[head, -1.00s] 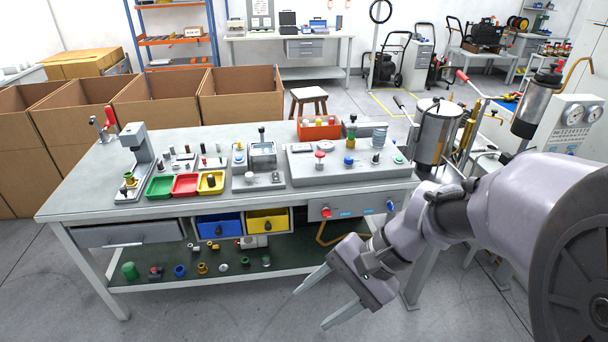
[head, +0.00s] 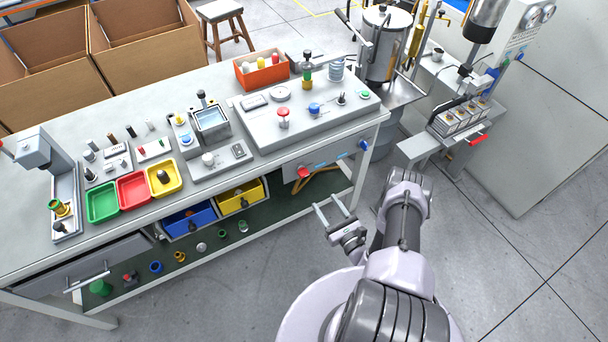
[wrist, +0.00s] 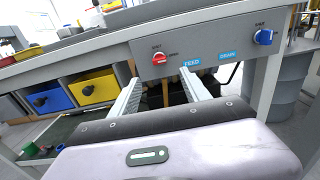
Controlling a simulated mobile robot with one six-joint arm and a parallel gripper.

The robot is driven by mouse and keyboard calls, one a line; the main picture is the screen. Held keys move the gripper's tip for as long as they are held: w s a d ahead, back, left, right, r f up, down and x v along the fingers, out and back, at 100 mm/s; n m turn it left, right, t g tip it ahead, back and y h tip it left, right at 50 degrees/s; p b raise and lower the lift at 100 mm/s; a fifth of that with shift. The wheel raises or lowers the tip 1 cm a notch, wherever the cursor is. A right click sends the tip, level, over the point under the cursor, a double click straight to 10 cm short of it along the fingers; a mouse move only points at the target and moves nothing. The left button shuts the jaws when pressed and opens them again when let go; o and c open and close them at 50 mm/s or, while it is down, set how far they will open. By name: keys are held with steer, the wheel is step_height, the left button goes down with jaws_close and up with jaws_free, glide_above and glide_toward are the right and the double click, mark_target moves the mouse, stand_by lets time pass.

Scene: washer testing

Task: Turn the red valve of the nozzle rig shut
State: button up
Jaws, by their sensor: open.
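The red valve (head: 303,172) is on the grey front panel (head: 330,158) under the right end of the workbench. In the wrist view the red valve (wrist: 159,58) sits straight ahead, just above the fingertips, with small SHUT and OPEN marks beside it and a blue FEED label to its right. Which mark its handle points at is too small to tell. My gripper (head: 328,203) is open and empty in front of the bench. Its two fingers (wrist: 160,76) point toward the panel, apart from the valve.
A blue valve (wrist: 264,36) with a DRAIN label beside it is at the panel's right end, near the bench leg (wrist: 268,88). Yellow (wrist: 94,88) and blue (wrist: 45,100) drawers are left of the panel. Floor in front of the bench is clear.

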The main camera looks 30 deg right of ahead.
mark_target(305, 175)
steer(key=w+b, duration=0.1)
steer(key=w, duration=0.3)
steer(key=w+b, duration=0.1)
steer(key=w, duration=0.3)
steer(key=w+b, duration=0.1)
steer(key=w, duration=0.4)
steer(key=shift+a, duration=0.3)
steer(key=shift+c, duration=0.2)
jaws_close()
